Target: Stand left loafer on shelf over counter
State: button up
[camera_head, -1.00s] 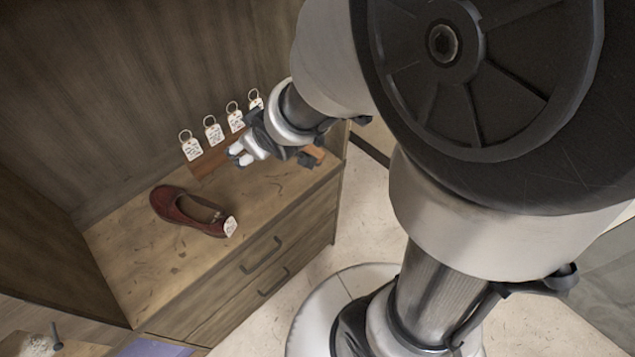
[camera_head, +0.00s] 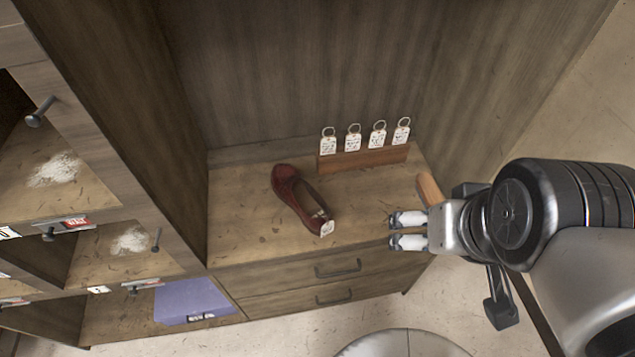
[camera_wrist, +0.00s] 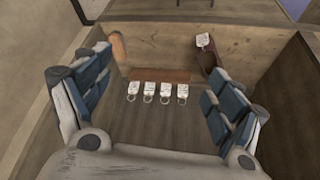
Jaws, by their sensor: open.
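A dark red loafer (camera_head: 299,198) lies on the wooden counter (camera_head: 240,228), with a white tag at its right end. It also shows in the wrist view (camera_wrist: 214,72), at the upper right beyond my fingers. My gripper (camera_head: 406,231) is open and empty, to the right of the loafer and apart from it, near the counter's front right part. In the wrist view its two fingers (camera_wrist: 154,105) are spread wide with nothing between them. I cannot tell which shelf is the one over the counter.
A wooden block with several ring tags (camera_head: 362,157) stands at the back of the counter. An orange-brown wooden piece (camera_head: 428,188) is beside my gripper. Open compartments with a purple box (camera_head: 190,301) are at the left. Drawers (camera_head: 330,281) are below the counter.

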jog(key=w+a+f+n+t+y, duration=0.1)
jog(key=w+f+n+t, duration=0.15)
jog(key=w+f, duration=0.6)
jog(key=w+a+f+n+t, duration=0.1)
jog(key=w+f+n, duration=0.3)
jog(key=w, duration=0.8)
jog(key=s+a+f+n+t+y, duration=0.1)
jog(key=s+a+f+t+y, duration=0.15)
jog(key=a+f+y, duration=0.8)
jog(key=w+a+f+h, duration=0.1)
jog(key=w+a+f, duration=0.1)
jog(key=f, duration=0.1)
jog(key=w+a+f+b, duration=0.1)
jog(key=w+a+f, duration=0.2)
jog(key=w+a+f+h+b, duration=0.1)
jog(key=w+a+f, duration=0.1)
jog(key=a+f, duration=0.1)
jog(key=shift+w+a+f+h, duration=0.1)
jog(key=shift+w+a+h, duration=0.15)
jog(key=shift+h, duration=0.1)
jog(key=b, duration=0.2)
send_over(302, 201)
jog(key=shift+f, duration=1)
